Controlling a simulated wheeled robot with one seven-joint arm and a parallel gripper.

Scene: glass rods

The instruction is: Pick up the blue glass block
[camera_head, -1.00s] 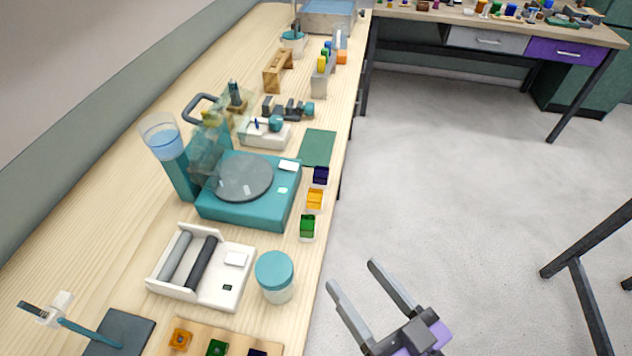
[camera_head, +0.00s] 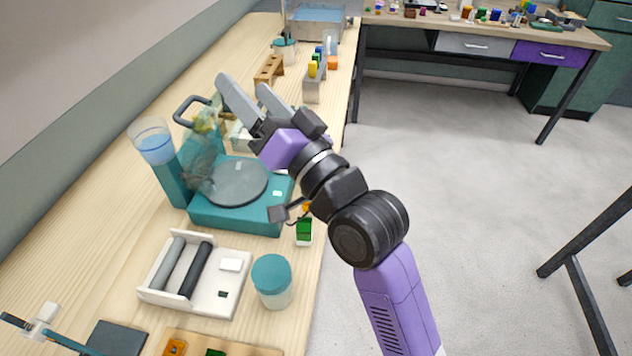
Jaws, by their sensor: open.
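My gripper (camera_head: 242,86) is open and empty, its two grey fingers pointing up and left over the bench, near the far end of the teal machine. The dark blue block that stood at the bench's right edge in the earlier view is hidden behind my arm. In that row, the green block (camera_head: 304,229) shows on its white base, and a sliver of the orange block (camera_head: 306,207) shows beside my wrist. Small blue pieces (camera_head: 319,52) also stand in a grey rack farther back; I cannot tell which is the glass block.
A teal grinding machine (camera_head: 205,216) with a water cup (camera_head: 153,140) stands under and left of my gripper. A white roller tray (camera_head: 216,292) and a teal-lidded jar (camera_head: 272,281) are nearer. A wooden block (camera_head: 269,68) stands beyond. Open floor lies right.

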